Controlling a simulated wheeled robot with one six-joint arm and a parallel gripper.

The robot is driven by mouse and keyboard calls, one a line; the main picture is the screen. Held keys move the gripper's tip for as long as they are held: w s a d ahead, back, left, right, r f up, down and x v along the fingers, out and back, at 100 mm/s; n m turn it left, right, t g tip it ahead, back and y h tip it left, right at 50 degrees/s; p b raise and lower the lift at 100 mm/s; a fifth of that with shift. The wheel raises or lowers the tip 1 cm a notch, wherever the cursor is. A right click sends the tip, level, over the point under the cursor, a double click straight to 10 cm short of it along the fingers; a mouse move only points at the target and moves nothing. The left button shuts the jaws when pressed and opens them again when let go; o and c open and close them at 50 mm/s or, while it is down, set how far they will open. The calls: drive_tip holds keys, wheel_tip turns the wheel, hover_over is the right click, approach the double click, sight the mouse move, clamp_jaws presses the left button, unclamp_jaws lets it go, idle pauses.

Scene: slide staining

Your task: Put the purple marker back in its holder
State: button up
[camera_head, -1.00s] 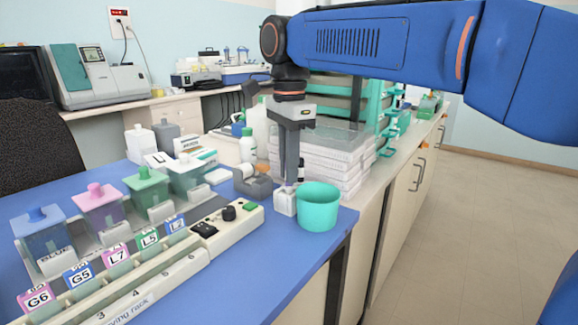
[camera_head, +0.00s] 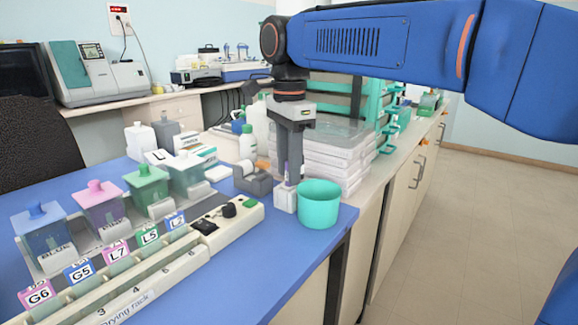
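My gripper (camera_head: 291,172) points straight down at the right end of the blue bench, directly over a small white holder (camera_head: 285,200). Its fingertips are close to the holder's top. A thin, pale purplish strip, likely the purple marker (camera_head: 287,171), shows upright at the fingers just above the holder. Most of it is hidden by the fingers. I cannot tell how far its lower end is in the holder, or whether the fingers press on it.
A teal cup (camera_head: 319,206) stands right beside the holder near the bench edge. A grey tape dispenser (camera_head: 253,180) is to the left, with stacked white trays (camera_head: 335,160) behind. Staining jars (camera_head: 148,186) and a drying rack (camera_head: 150,282) fill the left. The aisle floor is clear.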

drive_tip(key=shift+r, duration=0.1)
wheel_tip(320, 180, up, 17)
idle(0.8)
drive_tip(key=shift+d, duration=0.1)
drive_tip(key=s+d+f+n+t, duration=0.1)
drive_tip(key=s+d+f+n, duration=0.2)
drive_tip(key=d+f, duration=0.45)
drive_tip(key=s+d+f+n+t, duration=0.1)
drive_tip(key=s+d+f+n, duration=0.25)
drive_tip(key=d+f, duration=0.45)
drive_tip(key=s+d+f+n+t, duration=0.1)
drive_tip(key=s+d+f+n, duration=0.2)
drive_tip(key=f, duration=0.9)
drive_tip(key=s+d+f+n+t, duration=0.1)
drive_tip(key=s+d+f+n, duration=0.2)
drive_tip(key=s+d+f, duration=0.5)
drive_tip(key=s+f, duration=0.3)
drive_tip(key=shift+d+f+t, duration=0.2)
drive_tip(key=shift+f+t, duration=0.15)
drive_tip(key=shift+t, duration=0.05)
drive_tip(key=shift+s+n, duration=0.1)
drive_tip(key=shift+n, duration=0.15)
